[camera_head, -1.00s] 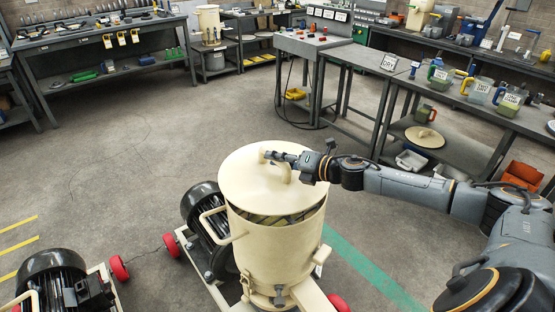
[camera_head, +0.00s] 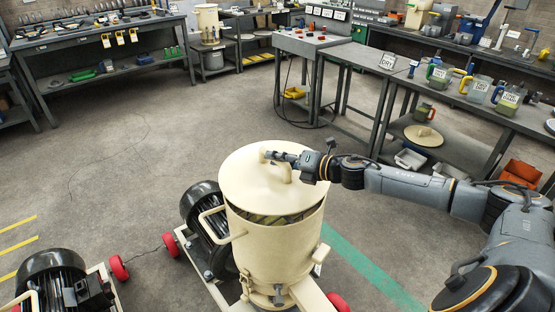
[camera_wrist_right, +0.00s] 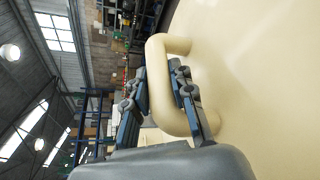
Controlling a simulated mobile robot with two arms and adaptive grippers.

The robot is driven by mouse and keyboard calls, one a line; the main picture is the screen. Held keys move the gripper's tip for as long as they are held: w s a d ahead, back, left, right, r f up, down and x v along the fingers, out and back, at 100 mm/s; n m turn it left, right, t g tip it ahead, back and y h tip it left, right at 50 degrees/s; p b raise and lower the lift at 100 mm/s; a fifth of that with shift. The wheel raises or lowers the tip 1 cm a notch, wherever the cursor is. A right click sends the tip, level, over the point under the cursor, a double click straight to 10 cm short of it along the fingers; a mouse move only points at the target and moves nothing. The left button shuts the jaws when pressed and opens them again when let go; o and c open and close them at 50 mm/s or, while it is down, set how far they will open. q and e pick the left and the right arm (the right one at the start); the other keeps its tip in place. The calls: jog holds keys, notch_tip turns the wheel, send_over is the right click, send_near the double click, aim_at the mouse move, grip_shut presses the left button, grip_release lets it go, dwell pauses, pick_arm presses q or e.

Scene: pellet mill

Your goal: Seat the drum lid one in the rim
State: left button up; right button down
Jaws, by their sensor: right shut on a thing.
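The cream drum lid (camera_head: 252,178) lies over the top of the cream drum (camera_head: 270,245) in the head view. It looks tilted, with a dark gap at the front and right where the drum's inside shows. My right gripper (camera_head: 272,157) is shut on the lid's handle. In the right wrist view, the lid's looped handle (camera_wrist_right: 158,85) passes between the fingers of the right gripper (camera_wrist_right: 160,95), and the lid surface (camera_wrist_right: 260,70) fills the right side. The far rim is hidden under the lid. My left gripper is not in view.
The drum stands on a wheeled mill frame with a black motor (camera_head: 203,220). A second motor (camera_head: 55,280) is at lower left. Another round lid (camera_head: 424,136) lies on the right bench's lower shelf. The floor left and behind is clear.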

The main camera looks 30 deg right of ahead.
aim_at(277, 174)
jog(key=shift+f, duration=0.15)
dwell(0.5)
jog(key=shift+f+b, duration=0.15)
jog(key=shift+b, duration=0.25)
jog(key=shift+f+b, duration=0.35)
jog(key=shift+f, duration=0.15)
jog(key=shift+f+b, duration=0.75)
jog(key=shift+f, duration=0.15)
jog(key=shift+f+b, duration=0.3)
jog(key=shift+f, duration=0.15)
dwell(0.7)
